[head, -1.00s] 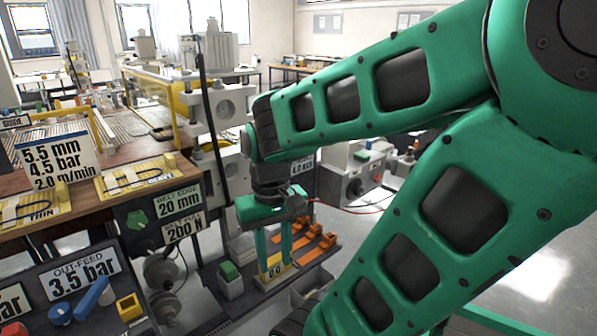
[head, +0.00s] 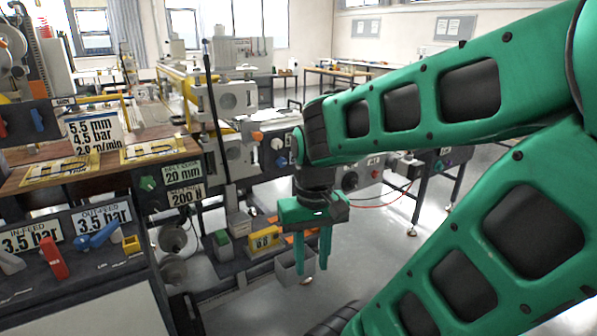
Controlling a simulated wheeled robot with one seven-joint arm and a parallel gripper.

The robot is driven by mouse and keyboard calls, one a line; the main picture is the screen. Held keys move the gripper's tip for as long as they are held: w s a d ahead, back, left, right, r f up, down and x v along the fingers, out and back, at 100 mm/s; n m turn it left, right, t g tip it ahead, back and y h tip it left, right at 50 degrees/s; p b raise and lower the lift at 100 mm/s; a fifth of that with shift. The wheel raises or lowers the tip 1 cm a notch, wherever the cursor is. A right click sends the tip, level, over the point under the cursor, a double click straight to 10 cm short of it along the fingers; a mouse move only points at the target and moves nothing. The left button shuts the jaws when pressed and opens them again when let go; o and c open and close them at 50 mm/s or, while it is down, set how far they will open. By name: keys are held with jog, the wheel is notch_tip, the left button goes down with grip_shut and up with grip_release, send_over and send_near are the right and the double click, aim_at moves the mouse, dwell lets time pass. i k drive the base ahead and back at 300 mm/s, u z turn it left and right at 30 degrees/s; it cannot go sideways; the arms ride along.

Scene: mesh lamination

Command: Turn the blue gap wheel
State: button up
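My gripper (head: 318,268) hangs fingers-down at the picture's centre, in front of the machine's lower shelf. Its two green fingers are apart with nothing between them. No blue wheel can be made out for certain. A blue lever handle (head: 98,236) sits on the dark panel at the lower left, under the "OUT-FEED 3.5 bar" sign (head: 103,217), well left of my gripper. A small blue part (head: 38,119) shows at the far left edge, beside the "5.5 mm" sign (head: 95,133).
A green knob (head: 148,183) is beside the "20 mm" sign. A grey bin (head: 292,272) stands behind my fingers. Open floor lies at right, with a bench (head: 345,72) behind.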

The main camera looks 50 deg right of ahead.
aim_at(281, 162)
jog(key=u, duration=0.05)
jog(key=k, duration=0.4)
jog(key=z, duration=0.65)
jog(key=i, duration=1)
jog(key=z, duration=0.5)
